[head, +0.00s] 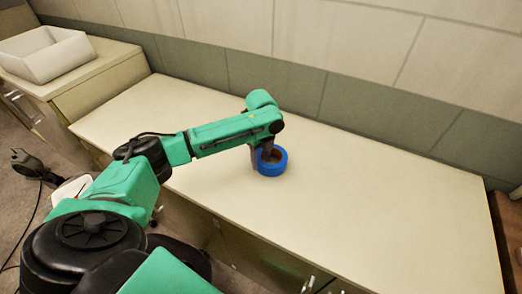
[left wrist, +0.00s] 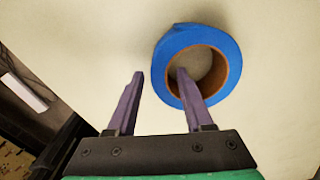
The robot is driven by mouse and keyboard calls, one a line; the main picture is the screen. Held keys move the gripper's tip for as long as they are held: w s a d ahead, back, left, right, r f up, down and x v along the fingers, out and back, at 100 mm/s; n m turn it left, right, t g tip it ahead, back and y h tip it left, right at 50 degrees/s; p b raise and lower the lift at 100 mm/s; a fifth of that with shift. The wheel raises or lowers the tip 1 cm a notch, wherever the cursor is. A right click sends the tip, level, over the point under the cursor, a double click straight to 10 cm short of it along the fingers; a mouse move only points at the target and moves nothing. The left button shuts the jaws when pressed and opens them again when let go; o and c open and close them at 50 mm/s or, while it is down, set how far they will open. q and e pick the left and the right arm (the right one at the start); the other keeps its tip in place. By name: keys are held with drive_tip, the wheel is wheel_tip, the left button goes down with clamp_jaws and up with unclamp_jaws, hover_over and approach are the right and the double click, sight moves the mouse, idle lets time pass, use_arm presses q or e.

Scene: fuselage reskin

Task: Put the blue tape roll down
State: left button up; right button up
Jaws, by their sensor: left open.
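The blue tape roll (head: 274,163) lies flat on the pale countertop (head: 360,200), near its middle. My left gripper (head: 262,160) points down at the roll from above. In the left wrist view, my left gripper (left wrist: 157,85) is open. One purple finger reaches over the hole of the blue tape roll (left wrist: 228,57), and the other stands outside its left side. A gap shows between the outer finger and the roll. The roll's brown core shows. My right gripper is not in view.
A white open bin (head: 45,55) stands on a separate cabinet at the back left. A tiled wall (head: 330,40) runs behind the counter. The countertop around the roll is clear. Drawers are below its front edge.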

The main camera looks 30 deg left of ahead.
use_arm(q)
wheel_tip(320, 180, up, 10)
drive_tip(key=b, duration=0.2)
drive_tip(key=shift+f, duration=0.15)
